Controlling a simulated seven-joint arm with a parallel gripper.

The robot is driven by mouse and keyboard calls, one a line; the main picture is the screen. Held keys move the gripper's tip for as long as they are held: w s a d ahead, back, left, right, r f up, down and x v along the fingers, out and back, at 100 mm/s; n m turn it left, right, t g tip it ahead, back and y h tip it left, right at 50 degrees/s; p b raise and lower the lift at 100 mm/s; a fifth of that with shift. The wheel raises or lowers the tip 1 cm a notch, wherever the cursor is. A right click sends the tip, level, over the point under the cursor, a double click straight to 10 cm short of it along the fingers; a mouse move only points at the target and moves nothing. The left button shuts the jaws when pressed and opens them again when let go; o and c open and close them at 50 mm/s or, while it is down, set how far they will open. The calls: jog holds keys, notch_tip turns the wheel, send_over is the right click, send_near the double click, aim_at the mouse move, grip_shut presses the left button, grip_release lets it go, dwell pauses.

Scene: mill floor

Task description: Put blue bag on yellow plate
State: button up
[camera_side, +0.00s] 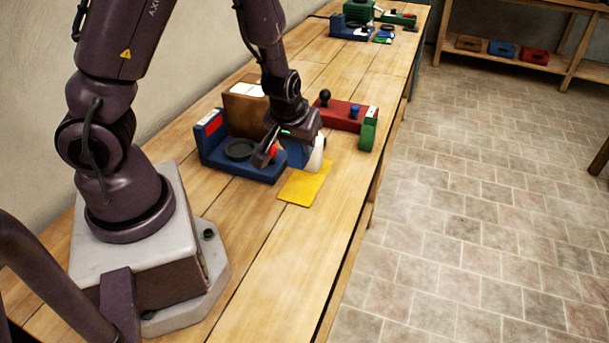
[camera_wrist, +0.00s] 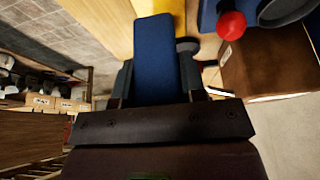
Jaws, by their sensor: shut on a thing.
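The blue bag (camera_side: 296,153) is held in my gripper (camera_side: 289,150), over the bench beside the blue base with the dark round pan. In the wrist view the blue bag (camera_wrist: 156,55) stands out between the two fingers of my gripper (camera_wrist: 156,78). A pale white patch shows at the bag's right in the side view; I cannot tell if it is part of the bag. The yellow plate (camera_side: 305,189) lies flat on the bench just in front of and below the bag. Part of the yellow plate (camera_wrist: 165,7) shows beyond the bag in the wrist view.
The blue base (camera_side: 225,160) with a dark pan (camera_side: 241,148) and a red knob (camera_wrist: 231,25) stands close by. A brown box (camera_side: 245,109) is behind it. A red block (camera_side: 341,118) with a green end (camera_side: 368,135) stands beyond. The bench front is clear.

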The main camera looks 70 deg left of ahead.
jog(key=shift+w+a+f, duration=0.1)
jog(key=shift+a+f, duration=0.05)
jog(key=shift+f, duration=3.8)
jog(key=shift+f, duration=0.15)
jog(key=o, duration=1)
